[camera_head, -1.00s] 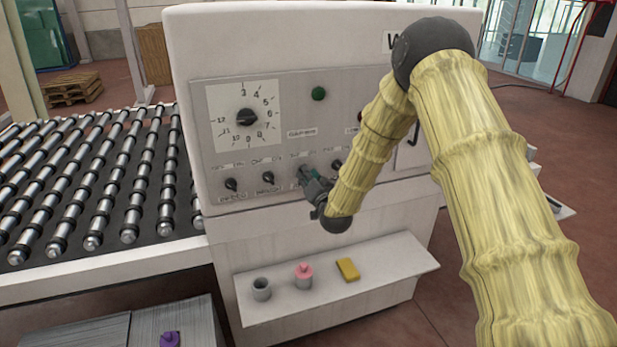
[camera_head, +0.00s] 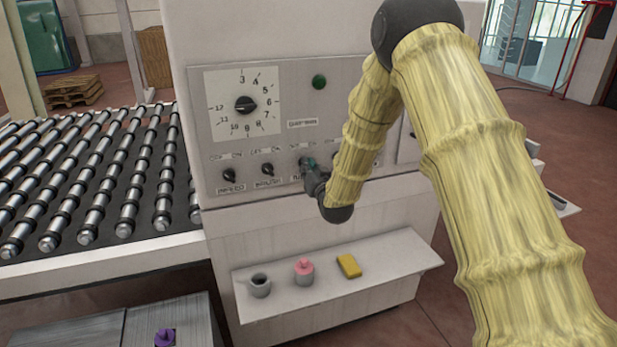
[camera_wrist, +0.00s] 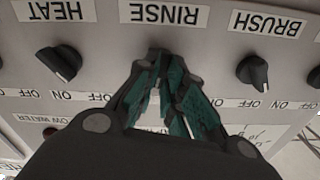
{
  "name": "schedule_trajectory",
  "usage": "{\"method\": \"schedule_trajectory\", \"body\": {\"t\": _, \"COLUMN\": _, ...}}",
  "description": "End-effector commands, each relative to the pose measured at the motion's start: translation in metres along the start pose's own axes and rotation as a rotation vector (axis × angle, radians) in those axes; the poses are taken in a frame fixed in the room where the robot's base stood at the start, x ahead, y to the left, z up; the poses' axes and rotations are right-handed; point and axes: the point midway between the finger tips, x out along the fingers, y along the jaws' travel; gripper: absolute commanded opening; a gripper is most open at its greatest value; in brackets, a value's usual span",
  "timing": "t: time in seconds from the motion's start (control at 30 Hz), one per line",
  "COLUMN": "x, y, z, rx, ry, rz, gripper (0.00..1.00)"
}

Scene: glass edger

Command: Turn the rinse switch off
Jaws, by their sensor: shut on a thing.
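The rinse switch is a dark knob on the grey control panel (camera_head: 300,90), third from the left in its row. In the wrist view the upside-down RINSE label (camera_wrist: 165,13) is just beyond my fingertips. My gripper (camera_head: 308,166) is at the panel, and its green-padded fingers (camera_wrist: 165,80) close around the rinse switch. The fingers hide most of the switch, so I cannot tell its angle. The brush switch (camera_wrist: 253,72) and the heat switch (camera_wrist: 62,63) are on either side, apart from the fingers.
A large numbered dial (camera_head: 245,104) and a green button (camera_head: 319,82) are above the switches. A shelf (camera_head: 390,268) below holds a grey pot (camera_head: 260,286), a pink-topped container (camera_head: 304,271) and a yellow block (camera_head: 349,266). A roller conveyor (camera_head: 90,190) is left.

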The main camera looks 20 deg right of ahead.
Motion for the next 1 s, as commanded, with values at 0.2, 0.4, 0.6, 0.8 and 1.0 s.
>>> {"method": "schedule_trajectory", "body": {"t": 0.2, "x": 0.0, "y": 0.0, "z": 0.0059, "rx": -0.209, "ry": 0.001, "rz": -0.001, "gripper": 0.0}}
{"method": "schedule_trajectory", "body": {"t": 0.4, "x": -0.0002, "y": -0.0005, "z": 0.0059, "rx": -0.4, "ry": 0.0, "rz": 0.0, "gripper": 0.0}}
{"method": "schedule_trajectory", "body": {"t": 0.6, "x": -0.0001, "y": -0.0014, "z": 0.0056, "rx": -0.573, "ry": 0.001, "rz": 0.0, "gripper": 0.0}}
{"method": "schedule_trajectory", "body": {"t": 0.8, "x": -0.0001, "y": -0.002, "z": 0.0049, "rx": -0.713, "ry": -0.001, "rz": 0.0, "gripper": 0.0}}
{"method": "schedule_trajectory", "body": {"t": 1.0, "x": -0.0002, "y": -0.0025, "z": 0.0038, "rx": -0.803, "ry": -0.001, "rz": 0.0, "gripper": 0.0}}
